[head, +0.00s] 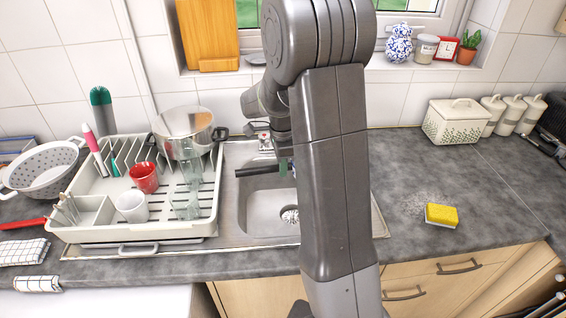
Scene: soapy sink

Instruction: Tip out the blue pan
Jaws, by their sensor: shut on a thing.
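No blue surface of the pan shows; my arm covers the middle of the view. A dark bar (255,171), which looks like a pan handle, sticks out to the left over the sink (262,212) from behind my arm. My gripper (284,166) is mostly hidden behind my arm, at the right end of this bar and above the basin. It is shut on the bar. The pan's body, its tilt and anything in it are hidden. The visible left part of the basin shows a drain and no pan.
A drying rack (136,246) with a steel pot (184,133), a red mug (144,177) and a white cup (132,206) stands left of the sink. A yellow sponge (441,215) lies on the right counter. The tap (262,136) is behind the basin. The right counter is largely clear.

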